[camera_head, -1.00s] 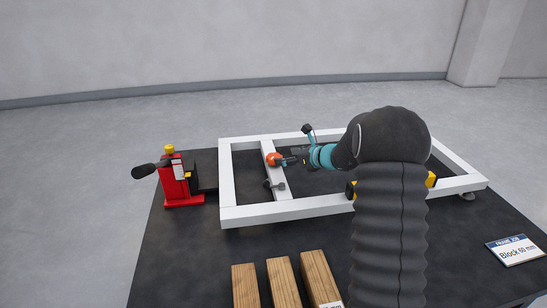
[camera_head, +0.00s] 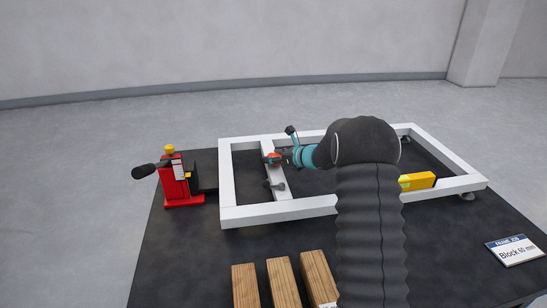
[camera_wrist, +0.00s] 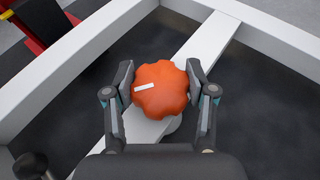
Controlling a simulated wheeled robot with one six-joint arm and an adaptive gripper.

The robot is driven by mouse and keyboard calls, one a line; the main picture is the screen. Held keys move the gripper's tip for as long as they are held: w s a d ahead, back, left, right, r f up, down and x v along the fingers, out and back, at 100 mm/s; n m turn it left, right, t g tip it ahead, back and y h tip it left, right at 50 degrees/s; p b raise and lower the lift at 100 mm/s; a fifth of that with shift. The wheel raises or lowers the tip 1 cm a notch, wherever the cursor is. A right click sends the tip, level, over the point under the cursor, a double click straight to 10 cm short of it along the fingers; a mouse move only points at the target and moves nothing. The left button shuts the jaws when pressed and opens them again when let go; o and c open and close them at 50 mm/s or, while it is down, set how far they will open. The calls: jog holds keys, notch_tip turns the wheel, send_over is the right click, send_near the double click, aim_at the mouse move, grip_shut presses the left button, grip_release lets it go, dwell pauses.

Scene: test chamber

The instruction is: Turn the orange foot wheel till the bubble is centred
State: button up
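The orange foot wheel (camera_wrist: 160,92) is a lobed knob with a white mark, on the white frame's crossbar. In the head view, the wheel (camera_head: 271,158) is partly covered by my gripper (camera_head: 274,158). In the wrist view, my gripper (camera_wrist: 161,80) has its two fingers apart, one on each side of the wheel. The pads are very close to its rim; I cannot tell whether they touch it. A yellow level (camera_head: 418,181) lies at the right part of the frame, partly behind my arm. Its bubble cannot be made out.
The white frame (camera_head: 228,185) rests on a dark mat (camera_head: 180,250). A red jack (camera_head: 175,183) with a black handle stands at its left. Several wooden blocks (camera_head: 283,280) lie in front. A sign (camera_head: 514,250) reads "Block 60 mm".

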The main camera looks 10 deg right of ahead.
jog(key=c, duration=0.3)
jog(key=shift+r+p, duration=0.1)
jog(key=shift+p, duration=0.2)
jog(key=n+g+y+p, duration=0.2)
jog(key=n, duration=0.1)
jog(key=shift+r+g+p, duration=0.1)
jog(key=shift+g+p, duration=0.2)
jog(key=shift+p, duration=0.1)
jog(key=n+g+y+p, duration=0.1)
jog(key=n+g+y, duration=0.1)
jog(key=n+g, duration=0.2)
jog(key=shift+f+p, duration=0.2)
jog(key=shift+p, duration=0.2)
jog(key=shift+a+n+g+y, duration=0.1)
jog(key=shift+n+g+y, duration=0.5)
jog(key=shift+n+g, duration=0.65)
jog(key=shift+n+g, duration=0.25)
jog(key=shift+g, duration=0.4)
jog(key=o, duration=1.2)
jog(key=shift+c, duration=0.2)
